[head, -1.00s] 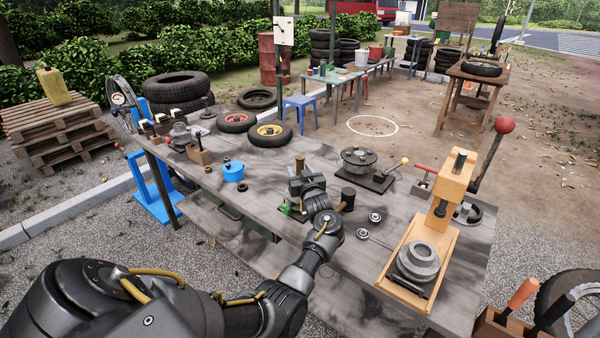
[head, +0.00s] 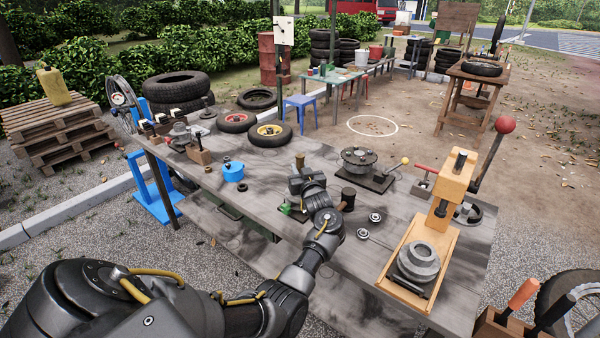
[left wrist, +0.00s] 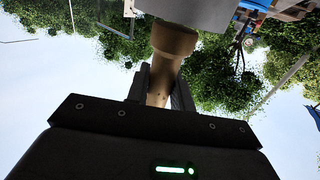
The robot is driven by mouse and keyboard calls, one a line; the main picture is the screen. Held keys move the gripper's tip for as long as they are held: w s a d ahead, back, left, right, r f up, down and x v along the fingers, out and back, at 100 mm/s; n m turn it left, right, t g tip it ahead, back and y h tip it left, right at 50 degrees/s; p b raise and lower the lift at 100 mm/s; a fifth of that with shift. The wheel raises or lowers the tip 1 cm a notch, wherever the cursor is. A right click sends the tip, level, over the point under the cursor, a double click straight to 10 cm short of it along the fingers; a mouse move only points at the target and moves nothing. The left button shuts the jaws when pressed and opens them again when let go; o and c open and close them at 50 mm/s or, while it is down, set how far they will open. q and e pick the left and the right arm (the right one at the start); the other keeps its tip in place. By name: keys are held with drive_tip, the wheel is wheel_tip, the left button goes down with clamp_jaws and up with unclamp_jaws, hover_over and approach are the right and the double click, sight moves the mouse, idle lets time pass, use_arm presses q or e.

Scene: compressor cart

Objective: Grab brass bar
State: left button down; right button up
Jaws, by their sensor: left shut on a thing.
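The brass bar (head: 299,160) stands up above my left gripper (head: 300,178) over the middle of the workbench in the head view. In the left wrist view the brass bar (left wrist: 170,58) is a tan, round piece with a wider collar, and it sits between the two dark fingers of my left gripper (left wrist: 160,85). The gripper is shut on it. The bar's far end is hidden behind a grey block at the top of the wrist view. My right gripper is in neither view.
The grey workbench (head: 270,190) holds a dark-headed mallet (head: 348,196), a geared disc on a plate (head: 361,160), a blue pot (head: 233,172) and small rings. An orange press (head: 432,235) stands at the right. Clear bench lies left of my gripper.

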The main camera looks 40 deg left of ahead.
sight(300, 154)
use_arm(q)
wheel_tip(300, 154, up, 9)
drive_tip(key=shift+r, duration=0.2)
